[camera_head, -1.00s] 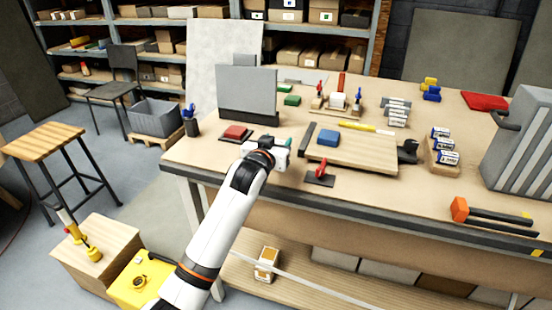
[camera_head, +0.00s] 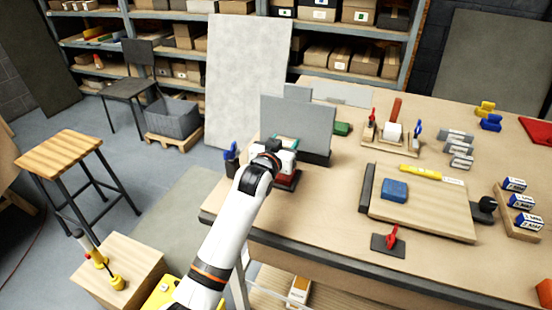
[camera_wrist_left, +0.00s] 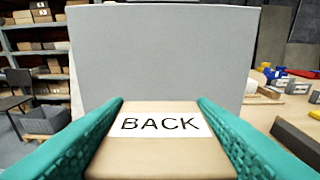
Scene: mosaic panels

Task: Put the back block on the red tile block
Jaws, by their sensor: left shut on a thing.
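The red tile block (camera_head: 287,181), red on a dark base, sits on the workbench near its left end, partly covered by my arm and gripper in the head view. My left gripper (camera_head: 285,142) is in front of an upright grey panel (camera_head: 305,122), and appears just above the red tile block. In the left wrist view, its teal fingers (camera_wrist_left: 160,135) are shut on a tan block with a white label reading BACK (camera_wrist_left: 160,124). The grey panel (camera_wrist_left: 170,55) stands behind the block there. The gap below the held block is hidden. My right gripper is not in view.
A wooden board with a blue block (camera_head: 395,189) lies to the right, with a red-handled clamp (camera_head: 391,238) in front. A pen cup (camera_head: 231,160) stands at the bench's left edge. A green block (camera_head: 341,128) is behind the panel's right side.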

